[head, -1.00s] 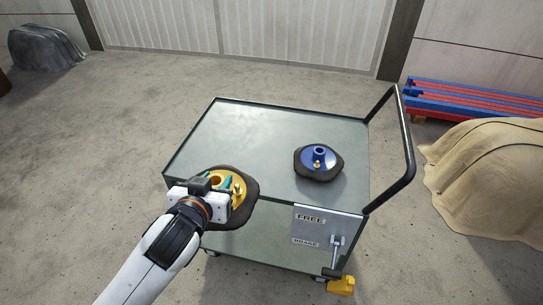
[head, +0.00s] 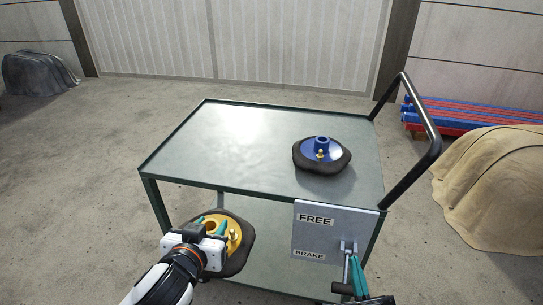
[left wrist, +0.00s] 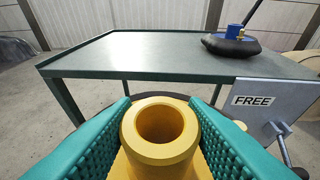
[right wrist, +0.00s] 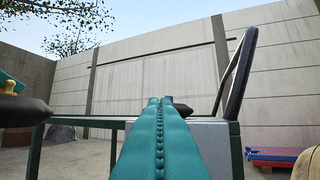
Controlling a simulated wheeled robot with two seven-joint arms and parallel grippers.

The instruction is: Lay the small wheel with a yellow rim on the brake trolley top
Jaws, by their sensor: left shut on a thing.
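My left gripper (head: 208,228) is shut on the hub of the small wheel with a yellow rim (head: 236,236), a dark tyre around a yellow centre. The hub also fills the lower middle of the left wrist view (left wrist: 160,135), between the teal fingers. The wheel is in front of the trolley, apart from its top. The brake trolley top (head: 225,145) is a grey-green plate with a raised dark edge. My right gripper (head: 358,278) is beside the brake lever (head: 347,262); its teal fingers lie together in the right wrist view (right wrist: 160,135), with nothing seen between them.
A blue-rimmed wheel (head: 322,153) lies on the top's right part; the left and middle are clear. A FREE/BRAKE panel (head: 325,232) hangs at the front right, its lever pointing down near BRAKE. A black handle (head: 425,130) rises at the right.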

